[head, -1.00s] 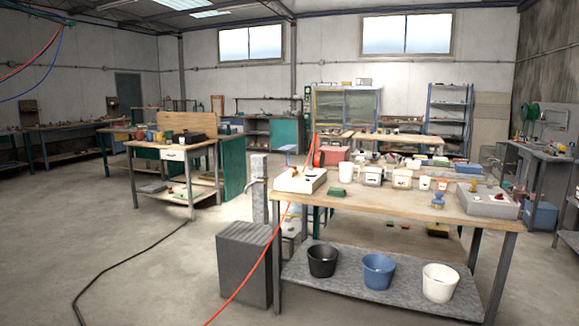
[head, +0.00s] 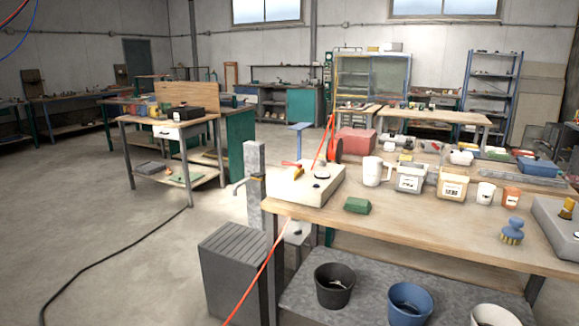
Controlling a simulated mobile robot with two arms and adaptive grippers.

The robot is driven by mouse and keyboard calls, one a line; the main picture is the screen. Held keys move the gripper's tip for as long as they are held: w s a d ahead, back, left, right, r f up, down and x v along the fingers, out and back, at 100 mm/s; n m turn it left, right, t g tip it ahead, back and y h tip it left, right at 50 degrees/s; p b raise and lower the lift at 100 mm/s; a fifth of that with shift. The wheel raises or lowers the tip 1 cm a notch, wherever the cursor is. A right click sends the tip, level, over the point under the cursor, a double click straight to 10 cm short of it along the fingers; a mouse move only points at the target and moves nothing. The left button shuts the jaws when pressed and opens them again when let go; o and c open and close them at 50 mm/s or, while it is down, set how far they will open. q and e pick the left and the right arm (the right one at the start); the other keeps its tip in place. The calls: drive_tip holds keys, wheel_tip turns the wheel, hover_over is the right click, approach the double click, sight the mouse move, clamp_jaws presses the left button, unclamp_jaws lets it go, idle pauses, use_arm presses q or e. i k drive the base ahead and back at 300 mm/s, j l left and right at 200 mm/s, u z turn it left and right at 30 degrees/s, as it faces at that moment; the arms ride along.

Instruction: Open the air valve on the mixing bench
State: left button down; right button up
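The mixing bench (head: 400,222) has a wooden top and stands at the right of the head view. A pale box (head: 318,192) sits at its left end with a dark round knob or gauge on top. A small yellow fitting with a red lever (head: 294,164) shows at the box's left side and looks like the air valve. Its exact lever angle is too small to tell. A red hose (head: 262,268) runs by the box and down to the floor. Neither of my grippers is in view.
White jug (head: 372,171), labelled tubs (head: 410,179), a green block (head: 357,205) and a blue brush (head: 513,228) stand on the bench. Buckets (head: 334,286) stand on its lower shelf. A grey ribbed bin (head: 230,275) stands left of the bench. A black cable (head: 120,243) crosses otherwise open floor at left.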

sight(292, 164)
drive_tip(key=i+l, duration=0.2)
drive_tip(key=i, duration=0.3)
drive_tip(key=i+l, duration=0.25)
drive_tip(key=i, duration=0.3)
